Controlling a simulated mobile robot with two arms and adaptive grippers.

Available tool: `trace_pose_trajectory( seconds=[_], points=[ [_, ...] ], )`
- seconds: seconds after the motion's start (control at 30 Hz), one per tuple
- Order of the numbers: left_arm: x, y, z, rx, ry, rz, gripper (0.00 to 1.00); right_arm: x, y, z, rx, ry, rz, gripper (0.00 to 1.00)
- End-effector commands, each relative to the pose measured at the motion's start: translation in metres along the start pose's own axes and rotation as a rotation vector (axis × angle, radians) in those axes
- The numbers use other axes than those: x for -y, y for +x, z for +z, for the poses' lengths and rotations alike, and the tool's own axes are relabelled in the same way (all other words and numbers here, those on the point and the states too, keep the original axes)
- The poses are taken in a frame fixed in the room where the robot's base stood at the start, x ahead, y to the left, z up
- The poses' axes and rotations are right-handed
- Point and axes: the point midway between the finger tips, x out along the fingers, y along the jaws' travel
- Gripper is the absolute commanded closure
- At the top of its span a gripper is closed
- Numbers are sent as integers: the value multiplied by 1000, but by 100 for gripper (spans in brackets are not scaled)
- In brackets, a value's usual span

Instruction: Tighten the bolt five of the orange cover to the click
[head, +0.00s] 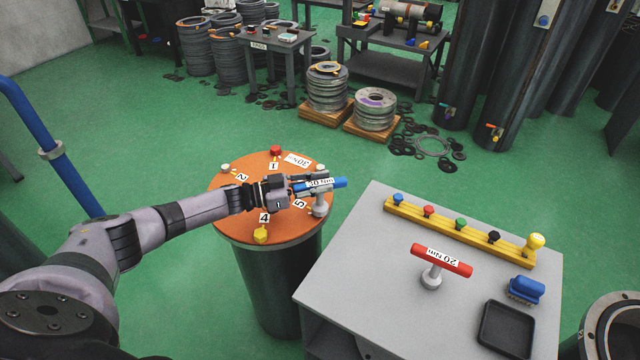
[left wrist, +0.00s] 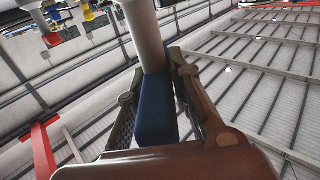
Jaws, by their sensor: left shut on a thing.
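The orange cover (head: 240,215) lies on top of a dark flanged cylinder, with numbered bolt places around its rim. A red bolt (head: 276,150) is by number 1, a pale bolt (head: 225,167) by number 2, and a yellow bolt (head: 261,237) by number 4. My left gripper (head: 303,186) is shut on the blue T-handled wrench (head: 334,183), labelled 30 Nm; its blue handle (left wrist: 155,115) is between the fingers in the left wrist view. The wrench's grey socket (head: 320,208) stands upright beside number 5 and hides any bolt there. My right gripper is out of view.
A grey table (head: 370,250) stands right of the cover. It holds a yellow rack (head: 460,232) with several coloured bolts, a red 20 Nm wrench (head: 441,260), a blue object (head: 526,289) and a black tray (head: 506,329). A blue pipe (head: 50,145) is at left.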

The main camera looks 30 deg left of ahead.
Motion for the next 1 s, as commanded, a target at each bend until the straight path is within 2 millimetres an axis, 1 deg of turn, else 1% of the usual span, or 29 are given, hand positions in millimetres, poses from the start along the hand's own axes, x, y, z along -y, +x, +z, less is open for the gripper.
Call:
trace_pose_trajectory(
  seconds=[0.03, 0.1, 1.0],
  points=[
    [0, 0, -7, -4, 1, 0, 100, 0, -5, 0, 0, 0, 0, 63],
    [1, 0, -11, -5, 2, 0, 100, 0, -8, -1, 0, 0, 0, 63],
    [2, 0, -56, -7, 2, -2, 100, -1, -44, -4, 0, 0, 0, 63]
  ],
)
